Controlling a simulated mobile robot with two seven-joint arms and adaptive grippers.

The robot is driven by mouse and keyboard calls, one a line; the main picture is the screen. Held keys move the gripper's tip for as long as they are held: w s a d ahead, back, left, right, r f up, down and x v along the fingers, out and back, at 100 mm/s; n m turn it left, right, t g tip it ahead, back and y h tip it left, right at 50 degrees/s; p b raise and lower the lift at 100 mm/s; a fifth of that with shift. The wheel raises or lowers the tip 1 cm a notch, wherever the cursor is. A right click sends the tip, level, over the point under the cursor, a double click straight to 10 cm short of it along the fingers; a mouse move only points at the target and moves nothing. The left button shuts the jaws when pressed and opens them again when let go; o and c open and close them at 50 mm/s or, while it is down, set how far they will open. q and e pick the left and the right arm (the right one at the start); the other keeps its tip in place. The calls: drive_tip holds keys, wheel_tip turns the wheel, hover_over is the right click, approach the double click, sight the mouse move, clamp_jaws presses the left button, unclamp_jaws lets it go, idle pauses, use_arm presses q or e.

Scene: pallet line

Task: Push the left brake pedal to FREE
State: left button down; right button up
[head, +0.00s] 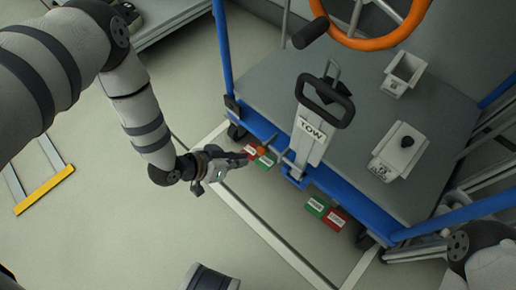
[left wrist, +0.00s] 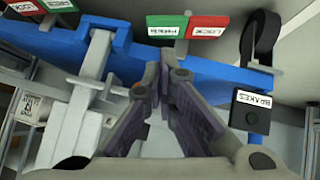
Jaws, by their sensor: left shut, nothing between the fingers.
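The left brake pedal pair hangs under the cart's blue front edge: a red LOCK half (head: 250,150) and a green FREE half (head: 265,161). In the left wrist view, upside down, the green half (left wrist: 167,27) and red half (left wrist: 209,27) are at the top. My left gripper (head: 243,159) is shut and empty, at the left pair in the head view. In the left wrist view its fingertips (left wrist: 165,58) are just below the green half; I cannot tell whether they touch it. My right gripper is not in view.
The right pedal pair has a green half (head: 315,206) and a red half (head: 335,219). A TOW handle (head: 311,130) rises from the cart deck (head: 270,90). A BRAKES label plate (left wrist: 252,112) is beside a caster (left wrist: 261,37).

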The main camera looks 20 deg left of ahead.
sight(269, 166)
use_arm(q)
drive_tip(key=b+x, duration=0.4)
drive_tip(key=x, duration=0.5)
drive_tip(key=shift+s+f, duration=0.1)
drive_tip(key=shift+f, duration=0.05)
drive_tip(key=shift+w+d+f, duration=0.1)
drive_tip(key=shift+w+d, duration=0.05)
drive_tip(key=shift+w, duration=0.15)
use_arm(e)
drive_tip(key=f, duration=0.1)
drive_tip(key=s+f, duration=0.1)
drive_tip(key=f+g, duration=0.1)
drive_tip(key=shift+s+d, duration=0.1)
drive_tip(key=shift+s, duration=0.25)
